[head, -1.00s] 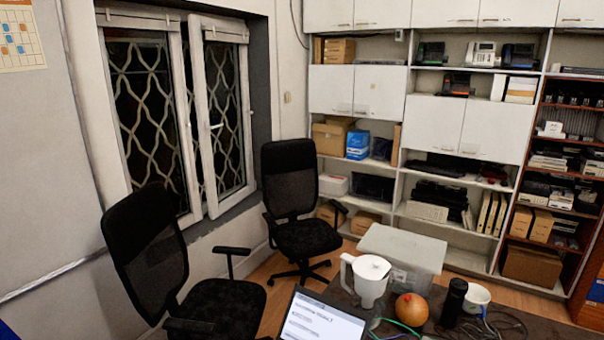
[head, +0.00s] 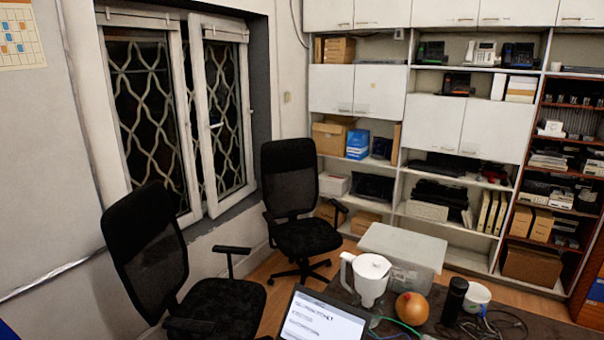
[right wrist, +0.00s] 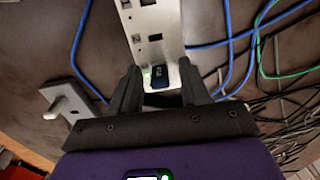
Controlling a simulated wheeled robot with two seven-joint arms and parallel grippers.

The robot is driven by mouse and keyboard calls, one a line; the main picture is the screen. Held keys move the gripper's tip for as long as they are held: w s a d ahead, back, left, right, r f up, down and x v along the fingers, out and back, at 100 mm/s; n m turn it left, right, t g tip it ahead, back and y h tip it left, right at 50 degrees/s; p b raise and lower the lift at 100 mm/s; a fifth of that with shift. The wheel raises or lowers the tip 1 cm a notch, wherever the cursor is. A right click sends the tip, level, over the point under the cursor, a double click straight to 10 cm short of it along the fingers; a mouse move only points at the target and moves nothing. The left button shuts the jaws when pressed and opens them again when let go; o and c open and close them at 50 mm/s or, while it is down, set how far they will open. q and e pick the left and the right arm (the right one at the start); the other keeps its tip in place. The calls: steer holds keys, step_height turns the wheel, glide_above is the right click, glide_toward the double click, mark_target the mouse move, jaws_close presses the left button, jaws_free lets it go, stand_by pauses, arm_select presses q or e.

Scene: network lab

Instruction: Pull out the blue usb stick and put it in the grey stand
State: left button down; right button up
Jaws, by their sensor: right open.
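In the right wrist view a small dark blue usb stick (right wrist: 160,77) sits at the near end of a pale metal strip with several ports (right wrist: 152,22). My right gripper (right wrist: 159,66) is open, with one finger on each side of the stick and the strip's end. Gaps show between the fingers and the stick, and I cannot tell how far above it they are. A grey piece with a raised part, likely the grey stand (right wrist: 64,101), lies to the left of the gripper. My left gripper is in neither view.
Blue cables (right wrist: 228,45), a green cable and many black wires lie right of the strip; another blue cable runs on its left. In the head view the table holds a laptop (head: 322,318), a white jug (head: 371,280), an orange round object (head: 411,308), a black bottle and a mug.

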jaws_close()
steer(key=shift+r, duration=0.2)
steer(key=shift+s+r+p, duration=0.1)
steer(key=shift+r+p, duration=1.5)
steer(key=shift+r, duration=1.25)
steer(key=shift+r+p, duration=1.05)
steer(key=shift+r, duration=0.95)
steer(key=shift+a, duration=0.1)
